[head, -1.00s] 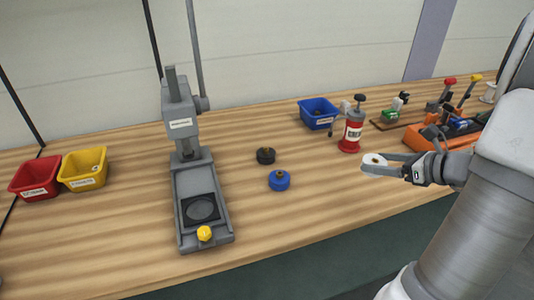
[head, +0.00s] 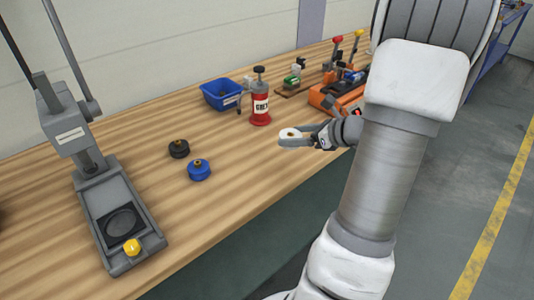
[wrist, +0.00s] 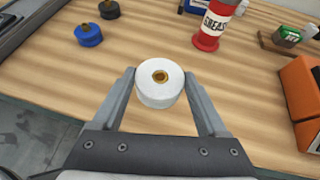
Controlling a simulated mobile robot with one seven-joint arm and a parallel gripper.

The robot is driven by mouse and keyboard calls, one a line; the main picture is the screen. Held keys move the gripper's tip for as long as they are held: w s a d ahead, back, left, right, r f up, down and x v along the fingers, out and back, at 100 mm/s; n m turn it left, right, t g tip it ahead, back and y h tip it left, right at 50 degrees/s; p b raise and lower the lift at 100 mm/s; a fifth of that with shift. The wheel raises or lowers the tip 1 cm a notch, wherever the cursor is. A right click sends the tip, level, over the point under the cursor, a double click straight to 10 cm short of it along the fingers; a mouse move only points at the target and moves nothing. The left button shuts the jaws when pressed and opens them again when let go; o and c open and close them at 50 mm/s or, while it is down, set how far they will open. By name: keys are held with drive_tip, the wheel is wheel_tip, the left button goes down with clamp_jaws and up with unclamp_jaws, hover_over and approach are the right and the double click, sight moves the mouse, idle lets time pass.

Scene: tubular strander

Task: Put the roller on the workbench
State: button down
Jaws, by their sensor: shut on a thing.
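The white roller (wrist: 160,84) has a brass-coloured centre and is gripped between the two fingers of my gripper (wrist: 160,92) in the wrist view. In the head view the roller (head: 290,137) shows at the fingertips of my gripper (head: 298,138), near the front edge of the workbench (head: 220,205). The wooden top shows below the roller in the wrist view. I cannot tell exactly how high it is above the surface.
A blue roller (head: 199,170) and a black roller (head: 178,148) lie on the bench to the left. A grey press (head: 115,200) stands further left. A red grease can (head: 261,105), a blue bin (head: 221,93) and an orange tool (head: 335,97) are behind. Bare wood lies between.

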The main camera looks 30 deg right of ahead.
drive_tip(key=b, duration=0.1)
hover_over(272, 162)
wheel_tip(272, 162, down, 4)
drive_tip(key=shift+w+r, duration=0.1)
drive_tip(key=shift+r, duration=0.05)
drive_tip(key=shift+f+b, duration=0.65)
drive_tip(key=shift+f, duration=1.3)
drive_tip(key=shift+f, duration=0.1)
drive_tip(key=shift+f, duration=0.15)
unclamp_jaws()
